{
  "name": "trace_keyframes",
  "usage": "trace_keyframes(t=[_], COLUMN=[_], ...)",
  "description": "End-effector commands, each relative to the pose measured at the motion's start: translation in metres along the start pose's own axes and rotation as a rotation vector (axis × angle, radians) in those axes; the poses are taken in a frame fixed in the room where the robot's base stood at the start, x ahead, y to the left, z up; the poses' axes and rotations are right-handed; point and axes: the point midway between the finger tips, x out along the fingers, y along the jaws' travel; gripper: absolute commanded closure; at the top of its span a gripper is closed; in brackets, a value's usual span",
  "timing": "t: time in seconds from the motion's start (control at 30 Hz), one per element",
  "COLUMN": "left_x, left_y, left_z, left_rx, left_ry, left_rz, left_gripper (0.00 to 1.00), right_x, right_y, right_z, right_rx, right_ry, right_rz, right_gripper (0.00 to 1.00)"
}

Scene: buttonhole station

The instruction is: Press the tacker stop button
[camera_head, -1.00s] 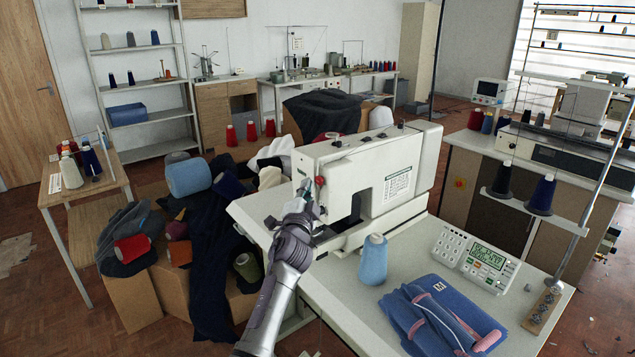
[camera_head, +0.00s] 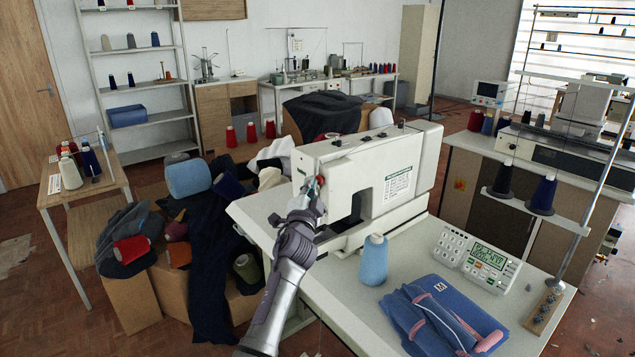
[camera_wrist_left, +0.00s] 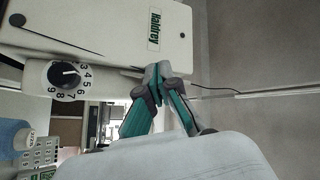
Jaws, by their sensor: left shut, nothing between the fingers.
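The tacker (camera_head: 375,180) is a white sewing machine on the white table, with a small red button (camera_head: 321,181) on its left end face. My left gripper (camera_head: 313,187) is shut and empty, with its tip at the red button in the head view; I cannot tell if it touches. In the left wrist view the shut fingers (camera_wrist_left: 158,72) point at the machine's white housing (camera_wrist_left: 110,30), beside a numbered dial (camera_wrist_left: 66,75). The button does not show there; the fingers may hide it. My right gripper is not in view.
A blue thread cone (camera_head: 373,260), a control panel (camera_head: 477,259) with keypad and display, and folded blue cloth (camera_head: 440,318) stand on the table right of my arm. Boxes with dark cloth and spools (camera_head: 190,178) lie to the left.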

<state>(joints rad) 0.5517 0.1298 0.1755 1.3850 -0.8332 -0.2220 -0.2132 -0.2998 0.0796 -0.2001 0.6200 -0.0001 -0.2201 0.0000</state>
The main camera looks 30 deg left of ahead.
Motion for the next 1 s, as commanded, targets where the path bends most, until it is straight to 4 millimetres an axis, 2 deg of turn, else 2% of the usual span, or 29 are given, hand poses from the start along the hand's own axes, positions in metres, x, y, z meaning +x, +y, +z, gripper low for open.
trace_keyframes(t=[0.67, 1.0], left_x=[0.004, -0.004], left_y=[0.002, -0.005], left_z=[-0.003, 0.002], left_rx=[0.000, 0.001], left_ry=[0.001, 0.000], left_rz=[0.000, 0.000], left_gripper=[1.00, 1.00], right_x=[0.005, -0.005], right_y=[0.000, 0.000], right_z=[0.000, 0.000], right_rx=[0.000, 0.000], right_ry=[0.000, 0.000], right_rz=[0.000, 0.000], right_gripper=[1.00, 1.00])
